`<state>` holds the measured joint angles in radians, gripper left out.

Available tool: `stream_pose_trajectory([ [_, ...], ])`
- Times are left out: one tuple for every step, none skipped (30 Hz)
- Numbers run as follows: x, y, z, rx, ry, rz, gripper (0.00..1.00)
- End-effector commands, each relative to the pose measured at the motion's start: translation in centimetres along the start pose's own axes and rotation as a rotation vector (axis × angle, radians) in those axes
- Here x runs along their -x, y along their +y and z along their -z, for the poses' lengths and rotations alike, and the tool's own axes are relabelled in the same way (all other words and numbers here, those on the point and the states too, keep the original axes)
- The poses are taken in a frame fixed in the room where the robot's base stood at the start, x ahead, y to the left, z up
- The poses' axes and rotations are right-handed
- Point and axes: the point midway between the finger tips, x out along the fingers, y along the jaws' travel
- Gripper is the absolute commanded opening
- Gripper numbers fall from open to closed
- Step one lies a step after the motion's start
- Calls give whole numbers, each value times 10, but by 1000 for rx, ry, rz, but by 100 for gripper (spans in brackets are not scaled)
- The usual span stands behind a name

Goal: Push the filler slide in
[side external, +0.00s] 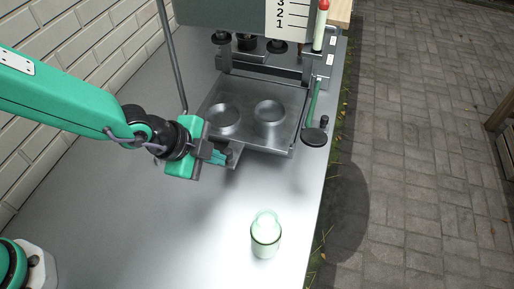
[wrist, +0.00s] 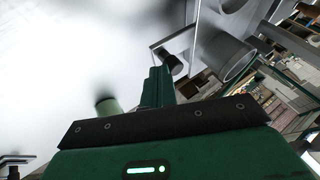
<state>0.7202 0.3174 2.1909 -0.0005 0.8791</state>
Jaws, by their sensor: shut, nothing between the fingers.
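The filler slide (side external: 244,133) is a flat metal plate with two round metal cups, reaching out toward the front from under the grey filling machine (side external: 222,12). A bracket with a dark knob shows at its front edge; the knob (wrist: 172,63) is just beyond my fingertips in the wrist view. My gripper (side external: 226,157) is at the front edge of the slide, left of its middle. The green fingers are shut with nothing between them, and they also show in the wrist view (wrist: 158,84). I cannot tell whether the fingertips touch the knob or bracket.
A greenish glass jar (side external: 266,236) stands on the metal table in front of the slide. A green lever with a dark round pad (side external: 314,137) is right of the slide. A grey rod (side external: 172,58) stands at the left.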

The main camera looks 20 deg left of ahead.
Motion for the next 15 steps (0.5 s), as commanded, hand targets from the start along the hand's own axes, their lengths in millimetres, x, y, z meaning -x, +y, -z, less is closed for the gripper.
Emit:
stream_pose_trajectory([
  [-3,-5,-1,2,-5,3,0],
  [-4,-8,-2,2,-7,5,0],
  [-6,-12,-2,2,-9,6,0],
  [-7,-14,-2,2,-11,6,0],
  [-8,-15,-3,1,-12,7,0],
  [-9,-17,-3,1,-13,9,0],
  [-9,-18,-3,1,-13,9,0],
  [-9,-18,-3,1,-13,9,0],
  [-9,-18,-2,0,-13,9,0],
  [-9,-17,-2,0,-13,9,0],
  [-9,-17,-2,0,-13,9,0],
  [-9,-17,-2,0,-13,9,0],
  [-9,-17,-2,0,-13,9,0],
  [-9,-17,-2,0,-13,9,0],
  [-9,-17,-2,0,-13,9,0],
])
